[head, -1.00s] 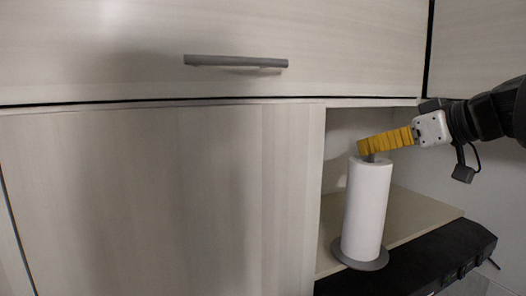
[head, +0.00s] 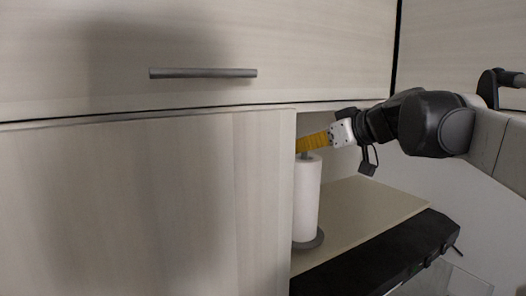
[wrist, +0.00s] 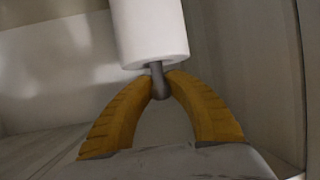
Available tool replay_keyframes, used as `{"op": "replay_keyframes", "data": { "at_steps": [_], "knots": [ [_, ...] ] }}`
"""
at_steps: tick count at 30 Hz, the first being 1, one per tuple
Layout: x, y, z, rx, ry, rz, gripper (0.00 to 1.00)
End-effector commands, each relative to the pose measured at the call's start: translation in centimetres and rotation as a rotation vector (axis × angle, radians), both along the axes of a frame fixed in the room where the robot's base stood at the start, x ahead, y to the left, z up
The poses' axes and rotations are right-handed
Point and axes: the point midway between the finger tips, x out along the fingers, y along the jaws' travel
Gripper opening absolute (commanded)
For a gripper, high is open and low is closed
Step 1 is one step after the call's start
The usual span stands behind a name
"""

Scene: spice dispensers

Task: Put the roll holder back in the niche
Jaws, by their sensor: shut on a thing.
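The roll holder, a white paper roll (head: 307,198) on a round grey base (head: 312,241), is upright inside the niche (head: 365,212). It is close to the cabinet panel edge on the left, which hides the left part of the base. I cannot tell whether the base rests on the shelf or hangs just above it. My gripper (head: 303,150), with yellow fingers, is shut on the grey knob at the top of the holder. The wrist view shows both fingertips (wrist: 160,86) around the knob (wrist: 159,80), with the white roll (wrist: 150,32) beyond.
A flat cabinet panel (head: 150,210) closes off the left side of the niche. An upper cabinet door with a grey handle (head: 203,73) is above. A black appliance (head: 370,262) lies below the shelf's front edge. The shelf to the right of the holder is clear.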

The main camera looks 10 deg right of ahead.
Motion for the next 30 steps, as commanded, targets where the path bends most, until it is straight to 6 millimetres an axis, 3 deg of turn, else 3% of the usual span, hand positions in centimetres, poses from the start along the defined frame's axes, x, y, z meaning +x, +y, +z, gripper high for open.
{"op": "replay_keyframes", "data": {
  "at_steps": [8,20,21,23,30],
  "knots": [
    [0.0,0.0,-1.9,0.001,0.0,0.0,0.0],
    [0.0,0.0,-2.4,0.001,0.0,0.0,0.0],
    [0.0,0.0,-2.5,0.0,0.0,0.0,0.18],
    [0.0,0.0,-2.4,0.0,0.0,0.0,0.36],
    [0.0,0.0,-2.4,0.0,0.0,0.0,0.39]
  ]
}}
